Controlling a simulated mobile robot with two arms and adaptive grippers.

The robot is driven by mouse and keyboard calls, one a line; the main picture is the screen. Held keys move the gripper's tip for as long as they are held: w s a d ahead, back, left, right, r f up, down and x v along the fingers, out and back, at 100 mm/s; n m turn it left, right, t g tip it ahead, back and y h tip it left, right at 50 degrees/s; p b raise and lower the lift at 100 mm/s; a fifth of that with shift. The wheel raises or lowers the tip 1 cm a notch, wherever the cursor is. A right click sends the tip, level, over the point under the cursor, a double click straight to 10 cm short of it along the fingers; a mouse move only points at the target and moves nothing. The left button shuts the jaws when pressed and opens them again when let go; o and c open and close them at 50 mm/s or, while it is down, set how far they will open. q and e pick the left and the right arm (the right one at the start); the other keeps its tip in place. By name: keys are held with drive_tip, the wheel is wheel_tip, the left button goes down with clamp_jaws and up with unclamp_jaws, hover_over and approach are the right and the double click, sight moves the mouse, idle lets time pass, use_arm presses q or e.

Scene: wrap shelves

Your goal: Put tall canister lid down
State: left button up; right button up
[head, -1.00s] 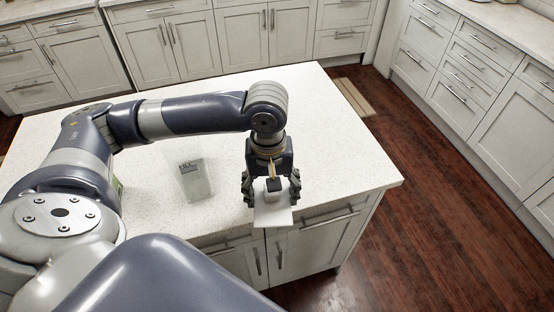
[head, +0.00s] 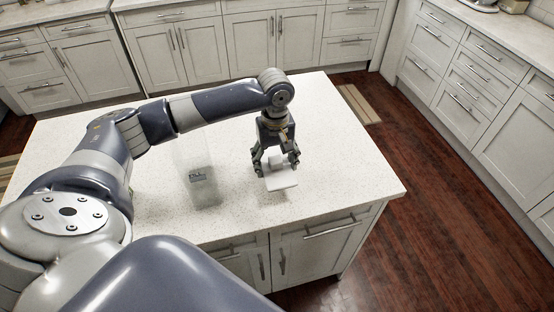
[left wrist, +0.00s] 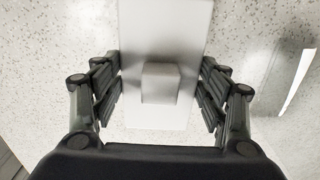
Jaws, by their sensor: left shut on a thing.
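The canister lid is a flat white rectangular plate (head: 283,184) with a block-shaped knob. My left gripper (head: 275,166) points down and is shut on the lid's knob. In the left wrist view the lid (left wrist: 165,38) lies between the fingers, with the knob (left wrist: 160,84) at its middle. The lid is level over the countertop, close to its surface; I cannot tell whether it touches. The tall clear canister (head: 203,192) with a dark label stands upright to the left of the lid, apart from it. My right gripper is not in view.
The white speckled island countertop (head: 335,150) is clear to the right of and behind the lid. Its front edge runs above cabinet drawers (head: 318,230). Wooden floor (head: 440,190) and more cabinets lie beyond.

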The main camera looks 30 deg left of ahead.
use_arm(q)
drive_tip(key=shift+w+a, duration=0.25)
drive_tip(key=shift+w, duration=0.3)
drive_tip(key=shift+w+a, duration=0.25)
drive_tip(key=shift+w, duration=0.3)
drive_tip(key=shift+w+a+f+p, duration=0.15)
drive_tip(key=shift+w+f+p, duration=0.1)
drive_tip(key=shift+p, duration=0.05)
wheel_tip(320, 180, down, 3)
drive_tip(key=shift+r+p, duration=0.1)
drive_tip(key=shift+p, duration=0.5)
drive_tip(key=shift+f, duration=0.25)
drive_tip(key=o, duration=1.1)
drive_tip(key=shift+f, duration=0.15)
